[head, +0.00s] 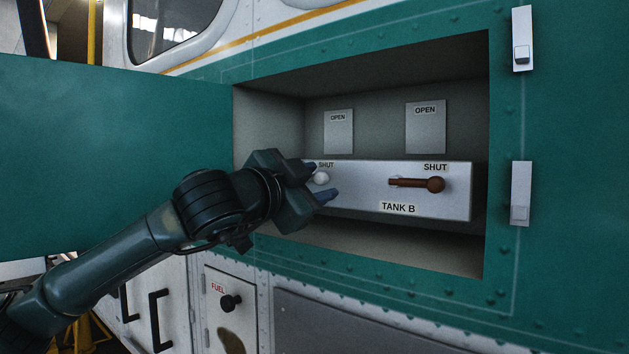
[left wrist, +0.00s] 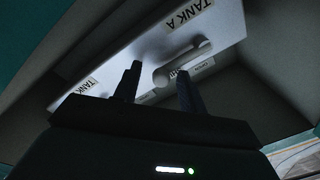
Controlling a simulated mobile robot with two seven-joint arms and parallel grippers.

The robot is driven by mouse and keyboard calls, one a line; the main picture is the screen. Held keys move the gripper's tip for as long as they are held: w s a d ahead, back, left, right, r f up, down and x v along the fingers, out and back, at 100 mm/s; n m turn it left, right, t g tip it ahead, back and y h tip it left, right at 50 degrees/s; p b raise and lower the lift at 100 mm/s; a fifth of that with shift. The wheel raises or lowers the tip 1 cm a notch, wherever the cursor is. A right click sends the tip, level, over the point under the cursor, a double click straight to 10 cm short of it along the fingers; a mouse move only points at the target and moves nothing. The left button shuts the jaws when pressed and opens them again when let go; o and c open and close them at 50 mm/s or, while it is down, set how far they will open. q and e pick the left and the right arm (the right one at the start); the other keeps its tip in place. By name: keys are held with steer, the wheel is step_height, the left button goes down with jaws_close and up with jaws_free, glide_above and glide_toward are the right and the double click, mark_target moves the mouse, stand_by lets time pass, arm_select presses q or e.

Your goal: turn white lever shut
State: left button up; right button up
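The white lever shows as a pale round knob (head: 321,178) in the head view, on the left part of the grey panel (head: 455,203) inside the open bay. A SHUT label is just above it. My left gripper (head: 318,180) is open, its fingertips above and below the knob in the head view. In the left wrist view the white lever (left wrist: 184,63) lies ahead of my left gripper (left wrist: 157,78), one end showing between the two spread fingers. I cannot tell whether the fingers touch it. My gripper hides part of the lever in the head view. My right gripper is not in view.
A brown lever (head: 418,184) lies horizontal at right, above the TANK B label (head: 398,208). Two OPEN plates (head: 339,132) are on the back wall. The bay's side walls and lower edge surround my gripper. A green door (head: 110,155) stands open at left.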

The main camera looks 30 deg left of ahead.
arm_select(q)
steer(key=shift+s, duration=0.1)
steer(key=s+b, duration=0.2)
steer(key=s, duration=1.1)
steer(key=shift+a+f, duration=0.2)
steer(key=shift+f, duration=0.2)
steer(key=shift+w, duration=0.1)
